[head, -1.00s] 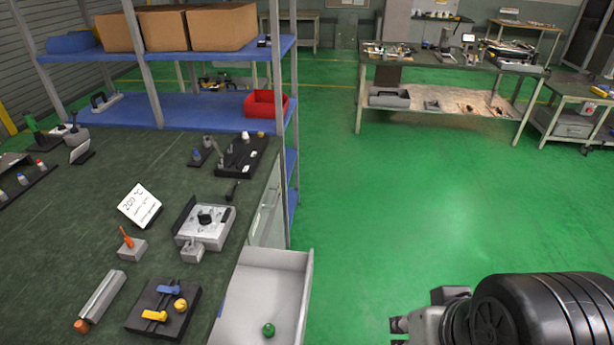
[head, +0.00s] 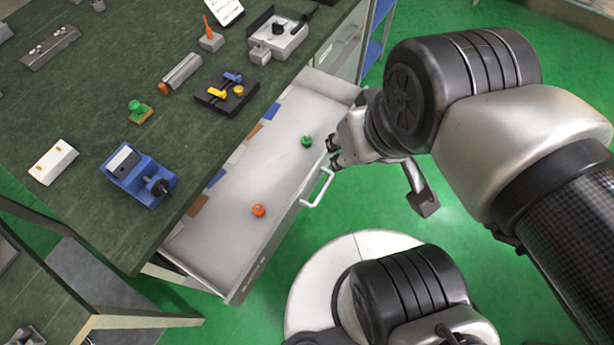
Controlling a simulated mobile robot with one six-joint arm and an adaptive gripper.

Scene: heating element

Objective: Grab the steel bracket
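I cannot say for certain which piece is the steel bracket. A grey metal piece with small knobs or holes (head: 50,48) lies on the dark green workbench at the upper left. A long light-grey bar with an orange end (head: 182,71) lies farther right on the bench. My gripper (head: 334,152) is over the right side of the open drawer, just above its white handle (head: 318,188). Its small dark fingertips appear apart, with nothing seen between them. It is far from both grey pieces. My arm hides part of the drawer's far end.
The open drawer (head: 235,235) holds a green knob (head: 306,141) and an orange knob (head: 258,210). A blue vise (head: 140,178), a white block (head: 52,162) and a black fixture (head: 226,92) stand on the workbench (head: 115,85). Green floor lies right of the drawer.

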